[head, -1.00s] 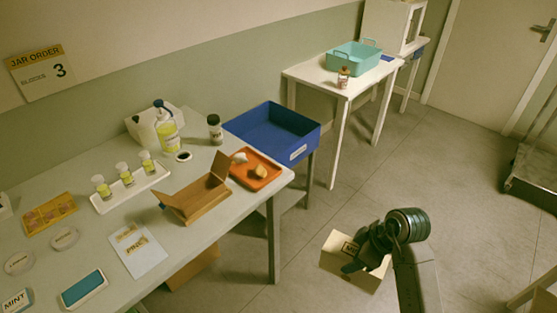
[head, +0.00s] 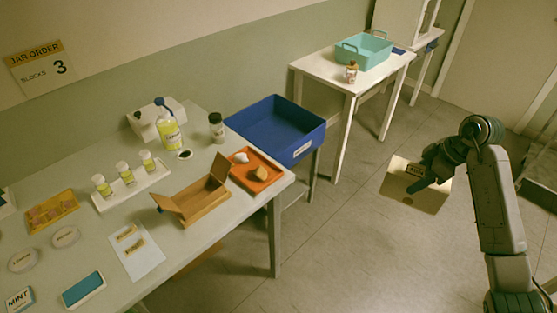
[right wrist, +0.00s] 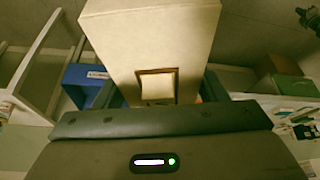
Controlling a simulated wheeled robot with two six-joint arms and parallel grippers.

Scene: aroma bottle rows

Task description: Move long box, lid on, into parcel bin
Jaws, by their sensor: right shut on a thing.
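A tan closed box (head: 415,196) with a small dark-framed label hangs above the floor at the right of the head view. My right gripper (head: 428,172) is shut on it, and its fingers hide part of the box. In the right wrist view the box (right wrist: 150,45) fills the upper middle, in front of the gripper. A blue bin (head: 316,138) with a white label stands between the two tables, left of the held box and apart from it. It looks empty. It also shows in the right wrist view, behind the box (right wrist: 78,88). My left gripper is out of view.
The near table (head: 205,240) holds an open brown box (head: 205,203), an orange tray (head: 262,182), bottles and several small jars. A white table (head: 310,68) behind the bin carries a teal basket (head: 365,52) and a small bottle (head: 351,72). The floor between bin and box is clear.

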